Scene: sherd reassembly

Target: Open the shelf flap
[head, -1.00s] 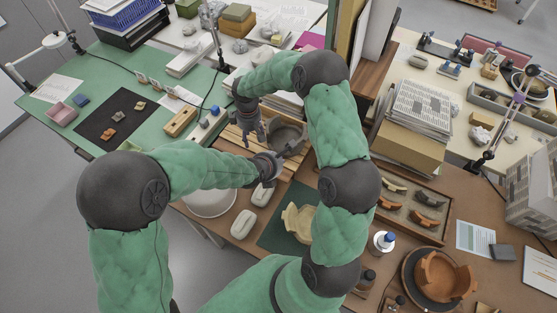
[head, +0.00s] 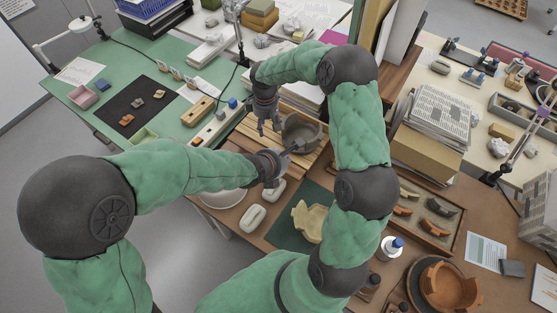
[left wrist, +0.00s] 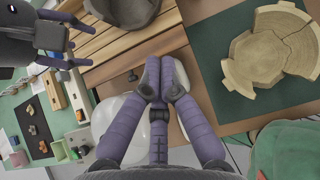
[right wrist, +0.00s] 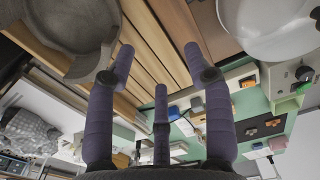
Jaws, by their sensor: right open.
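A slatted wooden panel (head: 236,137) lies at the middle of the bench, which I take for the shelf flap. It also shows in the left wrist view (left wrist: 130,52), with a small dark knob (left wrist: 132,77) on it, and in the right wrist view (right wrist: 150,50). It looks closed, though my arms hide part of it. My left gripper (head: 284,160) is at the panel's front edge; its fingertips are drawn together with nothing visible between them. My right gripper (head: 270,130) hangs open and empty over the panel, fingers spread in its wrist view (right wrist: 155,75).
A dark grey bowl (head: 301,133) stands on the panel beside both grippers. A white basin (head: 222,198) is at the front edge. Stacked papers (head: 430,125) crowd the right.

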